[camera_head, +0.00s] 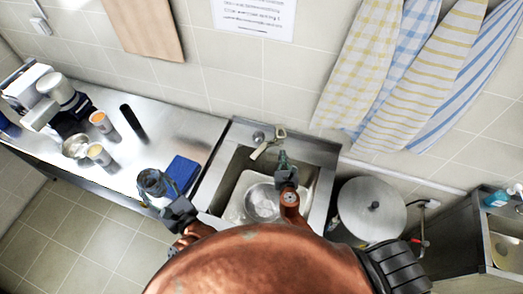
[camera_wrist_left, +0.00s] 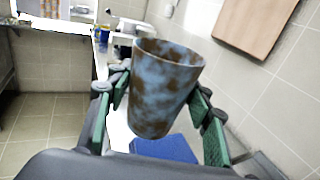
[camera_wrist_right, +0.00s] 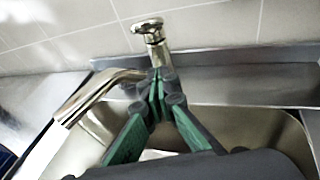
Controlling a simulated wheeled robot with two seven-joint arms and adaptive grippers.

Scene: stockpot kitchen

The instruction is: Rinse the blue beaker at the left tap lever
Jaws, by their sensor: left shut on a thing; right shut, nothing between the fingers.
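The blue beaker (camera_wrist_left: 165,85), mottled with brown stains, is held upright between the fingers of my left gripper (camera_wrist_left: 158,110). In the head view the beaker (camera_head: 150,184) is above the front of the counter, left of the sink. My left gripper (camera_head: 166,200) is shut on its sides there. The tap (camera_head: 266,148) stands at the back of the sink, with its spout pointing left in the right wrist view (camera_wrist_right: 95,92). A metal tap handle (camera_wrist_right: 148,28) rises behind the spout. My right gripper (camera_wrist_right: 162,88) is shut and empty just in front of the tap; contact is unclear.
The sink (camera_head: 236,165) holds a round metal vessel (camera_head: 262,203). A blue block (camera_head: 184,171) lies on the counter (camera_head: 150,150) between beaker and sink. Cups (camera_head: 100,121) and a machine (camera_head: 55,95) stand further left. A lidded stockpot (camera_head: 370,207) is right of the sink.

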